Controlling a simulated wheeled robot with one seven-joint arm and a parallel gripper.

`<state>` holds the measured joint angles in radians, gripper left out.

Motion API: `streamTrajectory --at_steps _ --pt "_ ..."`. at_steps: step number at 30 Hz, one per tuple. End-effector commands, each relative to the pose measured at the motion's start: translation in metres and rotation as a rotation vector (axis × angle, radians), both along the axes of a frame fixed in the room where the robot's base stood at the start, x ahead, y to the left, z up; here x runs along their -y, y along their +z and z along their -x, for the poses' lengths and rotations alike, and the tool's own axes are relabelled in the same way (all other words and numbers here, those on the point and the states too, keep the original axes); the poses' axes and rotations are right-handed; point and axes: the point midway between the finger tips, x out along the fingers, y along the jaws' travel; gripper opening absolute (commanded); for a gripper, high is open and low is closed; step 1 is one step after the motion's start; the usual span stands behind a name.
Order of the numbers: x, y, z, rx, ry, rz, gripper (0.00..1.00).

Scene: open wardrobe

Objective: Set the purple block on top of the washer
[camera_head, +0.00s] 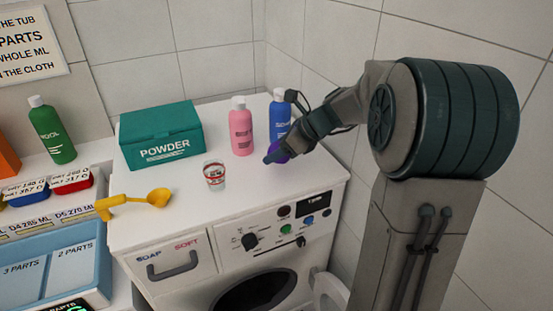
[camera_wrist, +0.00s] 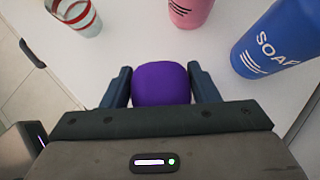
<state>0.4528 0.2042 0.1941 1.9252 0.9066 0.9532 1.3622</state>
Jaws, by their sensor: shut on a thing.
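The purple block (camera_wrist: 161,83) sits between the two fingers of my gripper (camera_wrist: 162,85) in the wrist view, and the fingers are shut on it. In the head view my gripper (camera_head: 276,152) is at the right part of the white washer top (camera_head: 190,210), in front of the blue bottle. The purple block (camera_head: 283,154) shows there only in part behind the fingers. I cannot tell whether the block touches the washer top.
A pink bottle (camera_head: 241,130) and a blue soap bottle (camera_head: 279,115) stand just behind my gripper. A striped cup (camera_head: 214,176), a yellow scoop (camera_head: 135,199) and a green powder box (camera_head: 160,135) are farther left. The washer's front right top is clear.

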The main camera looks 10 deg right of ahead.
Motion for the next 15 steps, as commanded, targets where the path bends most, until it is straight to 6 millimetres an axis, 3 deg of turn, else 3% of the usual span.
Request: streamTrajectory --at_steps 6,15 --pt "0.001 -0.031 0.001 -0.005 -0.001 -0.002 0.28" --pt "0.001 -0.037 0.0 -0.001 -0.002 0.0 0.28"
